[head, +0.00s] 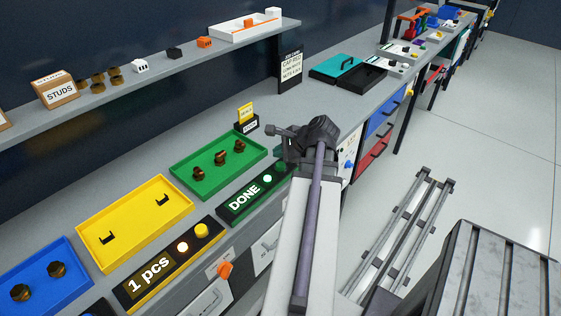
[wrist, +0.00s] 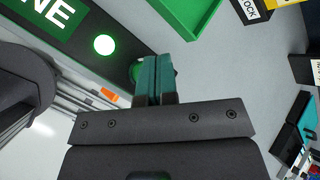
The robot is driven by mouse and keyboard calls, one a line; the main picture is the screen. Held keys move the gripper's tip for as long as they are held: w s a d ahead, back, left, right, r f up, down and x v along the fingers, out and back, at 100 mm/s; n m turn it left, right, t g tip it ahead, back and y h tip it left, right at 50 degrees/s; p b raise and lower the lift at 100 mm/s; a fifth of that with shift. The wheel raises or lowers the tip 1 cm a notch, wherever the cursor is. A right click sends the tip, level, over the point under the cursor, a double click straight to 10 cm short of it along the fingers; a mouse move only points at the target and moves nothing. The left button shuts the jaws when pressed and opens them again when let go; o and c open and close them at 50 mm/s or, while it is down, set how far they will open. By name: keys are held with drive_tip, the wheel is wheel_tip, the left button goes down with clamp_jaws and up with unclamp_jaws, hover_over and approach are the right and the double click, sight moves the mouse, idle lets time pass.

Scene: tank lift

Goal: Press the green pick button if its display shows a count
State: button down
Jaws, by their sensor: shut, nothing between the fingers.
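The green pick display (head: 245,200) reads "DONE" in white letters, with a lit white lamp beside it. It also shows at the upper left of the wrist view (wrist: 52,20). The green pick button (wrist: 136,70) is partly hidden behind the fingers in the wrist view. My arm covers most of its place in the head view. My gripper (wrist: 157,62) is shut and empty, with teal fingertips at the button. I cannot tell if they touch it. The green tray (head: 196,186) behind the display holds several brown-black studs.
The yellow display (head: 150,277) reads "1 pcs", with a lit lamp and a yellow button (head: 201,230). A yellow tray (head: 150,207) holds two black clips. A blue tray (head: 72,267) holds studs. A small stock sign (head: 246,118) stands behind the green tray; a shelf runs above.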

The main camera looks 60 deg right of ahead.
sight(280, 165)
wheel_tip(280, 165, up, 4)
drive_tip(key=p, duration=0.3)
drive_tip(key=shift+f, duration=0.1)
drive_tip(key=shift+f, duration=0.1)
idle(0.4)
